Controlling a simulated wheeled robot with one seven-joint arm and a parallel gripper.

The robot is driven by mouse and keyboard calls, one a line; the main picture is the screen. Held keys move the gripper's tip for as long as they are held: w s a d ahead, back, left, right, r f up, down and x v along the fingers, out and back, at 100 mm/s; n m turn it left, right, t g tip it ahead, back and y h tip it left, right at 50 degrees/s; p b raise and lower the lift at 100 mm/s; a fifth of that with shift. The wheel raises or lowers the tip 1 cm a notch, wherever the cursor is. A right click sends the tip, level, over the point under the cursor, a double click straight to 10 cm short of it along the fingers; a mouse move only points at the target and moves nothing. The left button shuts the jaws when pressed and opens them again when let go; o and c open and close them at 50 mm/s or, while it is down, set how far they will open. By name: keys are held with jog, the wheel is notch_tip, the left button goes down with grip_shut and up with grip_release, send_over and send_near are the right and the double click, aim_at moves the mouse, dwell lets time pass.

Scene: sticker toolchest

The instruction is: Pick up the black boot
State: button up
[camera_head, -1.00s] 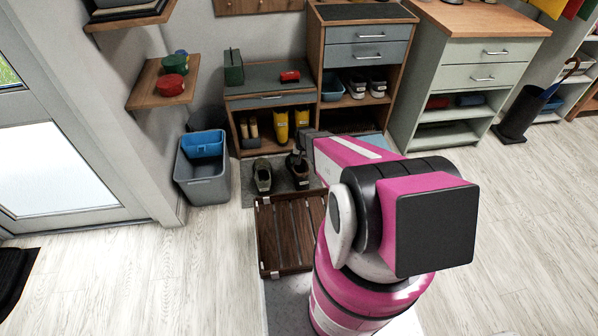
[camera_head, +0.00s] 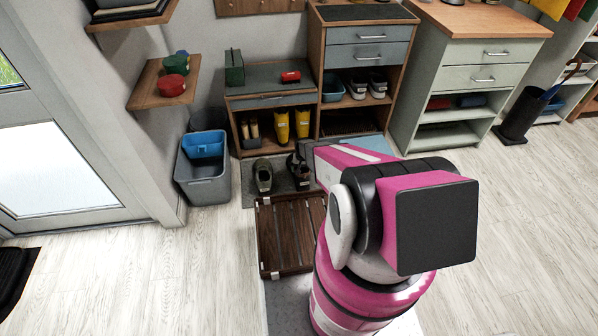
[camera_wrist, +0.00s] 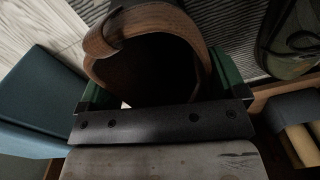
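The black boot (camera_head: 301,181) stands on the grey mat in front of the low bench, partly hidden by my arm in the head view. In the wrist view the boot (camera_wrist: 150,28) shows a brown collar around a dark opening. My gripper (camera_wrist: 160,85) is over it, with green-padded fingers wide apart, one on each side of the collar. I see no clear grip; whether the pads touch the boot cannot be told. In the head view the fingertips are hidden.
An olive shoe (camera_head: 263,175) stands just left of the boot; it also shows in the wrist view (camera_wrist: 290,38). A slatted wooden tray (camera_head: 285,232) lies in front. Yellow boots (camera_head: 282,127) stand in the bench. A grey bin (camera_head: 205,182) is at left.

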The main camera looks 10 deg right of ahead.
jog(key=c, duration=0.7)
jog(key=shift+o, duration=0.2)
jog(key=shift+r, duration=0.15)
